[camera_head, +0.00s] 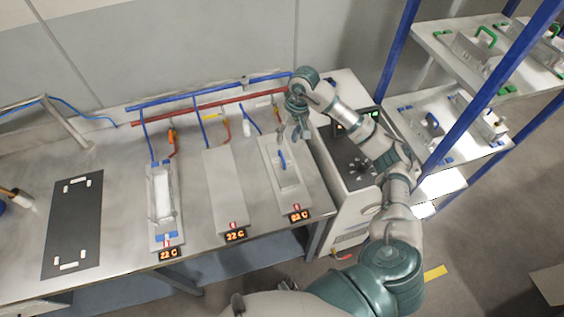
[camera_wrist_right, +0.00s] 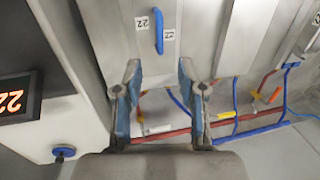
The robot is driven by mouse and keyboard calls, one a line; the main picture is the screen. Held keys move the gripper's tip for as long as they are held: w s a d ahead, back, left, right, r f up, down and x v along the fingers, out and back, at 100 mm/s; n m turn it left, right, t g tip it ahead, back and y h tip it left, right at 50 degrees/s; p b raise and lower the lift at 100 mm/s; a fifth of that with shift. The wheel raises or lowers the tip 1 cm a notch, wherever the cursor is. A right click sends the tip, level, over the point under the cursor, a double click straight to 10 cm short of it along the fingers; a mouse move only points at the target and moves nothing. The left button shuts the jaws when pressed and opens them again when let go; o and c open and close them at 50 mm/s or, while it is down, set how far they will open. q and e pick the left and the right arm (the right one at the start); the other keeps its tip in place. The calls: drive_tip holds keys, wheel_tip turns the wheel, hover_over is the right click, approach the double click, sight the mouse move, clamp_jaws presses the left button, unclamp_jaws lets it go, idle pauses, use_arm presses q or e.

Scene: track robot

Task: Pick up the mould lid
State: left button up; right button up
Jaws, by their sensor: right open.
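The mould lid (camera_head: 289,177) is a grey plate with a blue upright handle (camera_head: 282,159), lying on the rightmost station of the bench. In the right wrist view the lid (camera_wrist_right: 120,25) shows its blue handle (camera_wrist_right: 158,30) between two tags reading 22. My right gripper (camera_head: 294,134) is open and empty, just behind and above the handle. In the wrist view its two fingertips (camera_wrist_right: 160,72) are spread apart, with the handle beyond them, roughly centred in the gap and not touched. My left gripper is not in view.
Two more stations stand left of the lid: a bare plate (camera_head: 224,185) and an open mould (camera_head: 162,200). Red and blue pipes (camera_head: 205,98) with hoses run behind. A control cabinet (camera_head: 352,165) stands close on the right, then a shelf rack (camera_head: 455,120). A dark mat (camera_head: 73,225) lies left.

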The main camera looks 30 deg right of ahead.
hover_over(282, 156)
drive_tip(key=f, duration=0.4)
drive_tip(key=shift+d+f, duration=0.35)
drive_tip(key=shift+d, duration=0.05)
drive_tip(key=f, duration=0.2)
drive_tip(key=f+p, duration=0.1)
drive_tip(key=f, duration=0.2)
drive_tip(key=shift+w+a, duration=0.1)
drive_tip(key=shift+w, duration=0.1)
drive_tip(key=shift+a+f, duration=0.3)
drive_tip(key=shift+f, duration=0.1)
clamp_jaws()
